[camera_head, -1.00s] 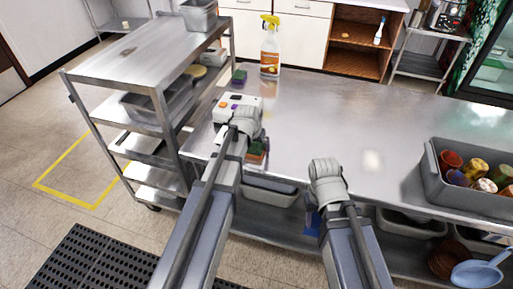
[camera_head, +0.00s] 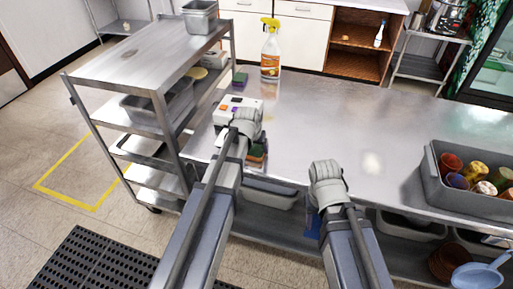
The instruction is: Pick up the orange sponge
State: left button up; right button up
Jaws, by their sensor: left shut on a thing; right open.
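The orange sponge (camera_head: 257,158), with a green side, shows just below and to the right of my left wrist, near the front edge of the steel table (camera_head: 330,125). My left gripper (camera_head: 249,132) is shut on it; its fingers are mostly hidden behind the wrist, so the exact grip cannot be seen. I cannot tell whether the sponge touches the table. My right gripper (camera_head: 327,178) is open and empty at the table's front edge, its fingers largely hidden.
A white box with coloured buttons (camera_head: 228,106) stands behind my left gripper. A green and purple sponge (camera_head: 240,79) and a spray bottle (camera_head: 270,52) stand farther back. A grey bin of cups (camera_head: 440,177) is at right, a steel cart (camera_head: 130,60) at left. The table's middle is clear.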

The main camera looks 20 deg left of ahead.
aim_at(256, 146)
pick_arm(q)
notch_tip(256, 146, up, 10)
jog(key=p, duration=0.9)
jog(key=shift+p, duration=0.4)
jog(key=o, duration=0.7)
jog(key=c, duration=0.6)
jog(key=shift+w+r, duration=0.1)
jog(key=shift+w, duration=0.05)
